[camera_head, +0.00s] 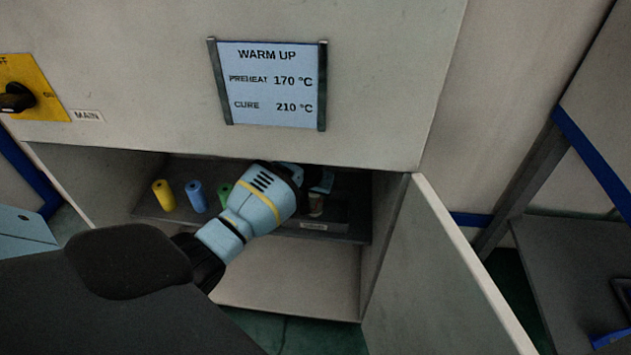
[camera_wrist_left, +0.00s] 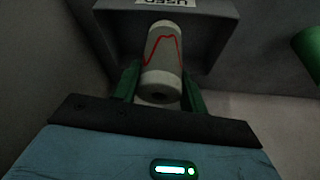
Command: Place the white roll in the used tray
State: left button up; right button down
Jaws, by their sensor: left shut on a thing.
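The white roll (camera_wrist_left: 163,62), marked with a red line, is between the green fingers of my left gripper (camera_wrist_left: 160,88) in the left wrist view. My left gripper is shut on it. Its far end overlaps the inside of the grey used tray (camera_wrist_left: 222,32); I cannot tell whether it touches the tray floor. In the head view my left gripper (camera_head: 312,182) reaches into the open cabinet, its fingers mostly hidden. The roll (camera_head: 316,205) shows only in part there, by the labelled tray (camera_head: 338,226). My right gripper is not in view.
A yellow roll (camera_head: 163,196), a blue roll (camera_head: 196,196) and a green roll (camera_head: 225,194) stand left of my gripper on the cabinet shelf (camera_head: 268,233). The open cabinet door (camera_head: 440,275) is at the right. The cabinet front is close above my wrist.

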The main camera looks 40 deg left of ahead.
aim_at(315, 203)
pick_arm(q)
notch_tip(315, 203, down, 4)
jog(key=shift+f+b, duration=0.15)
jog(key=shift+b, duration=0.6)
jog(key=shift+w+f, duration=0.1)
jog(key=shift+f, duration=0.15)
jog(key=shift+r, duration=0.1)
jog(key=shift+f, duration=0.2)
jog(key=o, duration=1)
